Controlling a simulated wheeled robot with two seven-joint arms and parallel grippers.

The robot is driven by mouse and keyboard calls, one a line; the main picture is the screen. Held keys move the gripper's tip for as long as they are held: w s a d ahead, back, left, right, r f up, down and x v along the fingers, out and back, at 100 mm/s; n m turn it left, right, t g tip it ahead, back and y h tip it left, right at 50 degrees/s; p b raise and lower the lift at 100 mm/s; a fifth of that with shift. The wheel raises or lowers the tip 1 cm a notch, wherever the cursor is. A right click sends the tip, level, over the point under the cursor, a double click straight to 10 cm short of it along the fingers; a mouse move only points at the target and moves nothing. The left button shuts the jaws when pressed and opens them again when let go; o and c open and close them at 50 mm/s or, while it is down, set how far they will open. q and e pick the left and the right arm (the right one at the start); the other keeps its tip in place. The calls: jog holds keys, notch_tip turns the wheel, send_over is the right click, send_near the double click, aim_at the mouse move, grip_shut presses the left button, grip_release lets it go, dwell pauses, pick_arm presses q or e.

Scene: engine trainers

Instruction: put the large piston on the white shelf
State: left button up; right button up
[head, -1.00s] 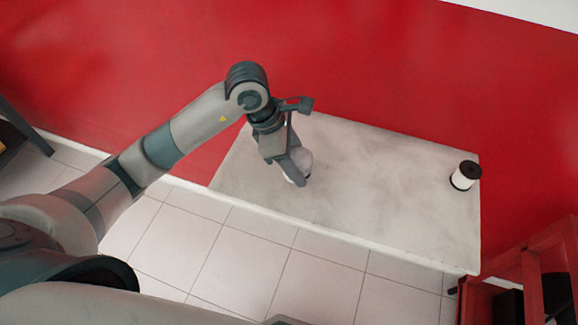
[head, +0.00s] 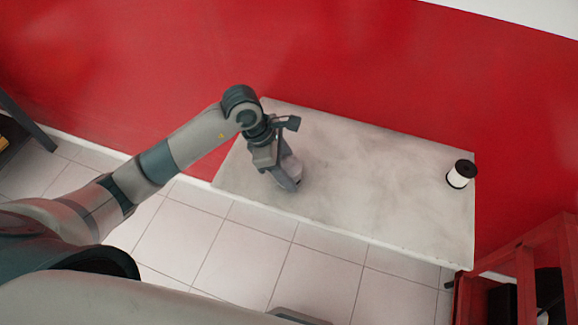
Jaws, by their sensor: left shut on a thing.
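The white shelf (head: 375,190) is a pale, marbled slab along the red wall. My left gripper (head: 290,178) is over the left part of the shelf, pointing down. I cannot tell whether the piston touches the shelf top. My right gripper does not show.
A white spool with black ends (head: 461,174) stands at the right end of the shelf. A red rack (head: 525,270) is at the lower right. The middle of the shelf is clear. Pale floor tiles (head: 235,262) lie in front.

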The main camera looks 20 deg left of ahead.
pick_arm(q)
jog(key=shift+f, duration=0.15)
jog(key=shift+f, duration=0.15)
jog(key=o, duration=1.3)
jog(key=shift+r, duration=0.25)
jog(key=b+v, duration=0.4)
jog(key=v, duration=0.7)
jog(key=shift+r+b, duration=0.3)
jog(key=shift+r, duration=0.1)
jog(key=shift+a, duration=0.15)
